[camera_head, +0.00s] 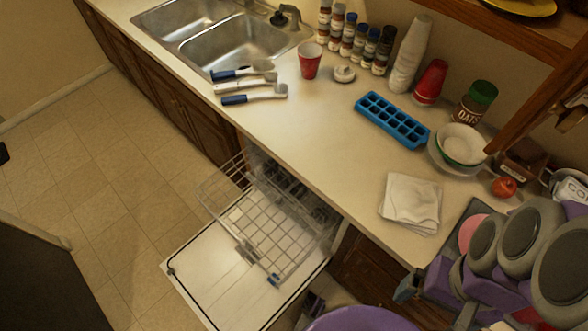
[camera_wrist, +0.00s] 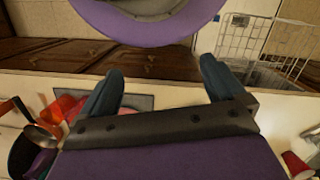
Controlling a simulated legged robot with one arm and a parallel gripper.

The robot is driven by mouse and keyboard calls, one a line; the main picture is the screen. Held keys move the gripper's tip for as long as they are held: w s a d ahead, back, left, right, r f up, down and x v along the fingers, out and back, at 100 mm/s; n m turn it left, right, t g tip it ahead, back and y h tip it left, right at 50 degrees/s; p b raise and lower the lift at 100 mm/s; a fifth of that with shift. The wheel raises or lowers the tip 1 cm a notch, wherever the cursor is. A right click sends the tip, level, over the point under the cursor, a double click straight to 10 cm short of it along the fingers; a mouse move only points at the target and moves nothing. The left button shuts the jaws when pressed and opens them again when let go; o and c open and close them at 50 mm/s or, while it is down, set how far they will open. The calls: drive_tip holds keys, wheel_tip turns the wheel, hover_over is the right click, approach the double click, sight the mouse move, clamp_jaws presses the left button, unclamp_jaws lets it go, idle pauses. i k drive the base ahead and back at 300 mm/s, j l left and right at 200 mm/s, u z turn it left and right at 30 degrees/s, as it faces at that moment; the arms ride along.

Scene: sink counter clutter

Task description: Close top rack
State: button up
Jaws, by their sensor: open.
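The top rack (camera_head: 268,228) is a wire basket, pulled out of the dishwasher under the counter. It hangs above the open, lowered dishwasher door (camera_head: 205,280). The rack looks empty, and its inner end is partly hidden by the counter edge. Wire rack also shows at the upper right of the wrist view (camera_wrist: 262,42). My gripper (camera_wrist: 157,75) is open with nothing between its dark fingers. In the head view my arm is at the lower right, well to the right of the rack and apart from it.
The counter (camera_head: 310,130) holds a blue ice tray (camera_head: 392,120), stacked bowls (camera_head: 460,146), napkins (camera_head: 411,203), a red cup (camera_head: 310,60), bottles and utensils by the sink (camera_head: 235,45). Wooden cabinets (camera_head: 365,265) lie between my arm and the rack. Floor left of the door is clear.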

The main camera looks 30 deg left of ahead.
sight(216, 217)
drive_tip(key=k+u, duration=0.2)
drive_tip(key=u, duration=1.4)
drive_tip(key=j+u, duration=0.15)
drive_tip(key=u, duration=0.4)
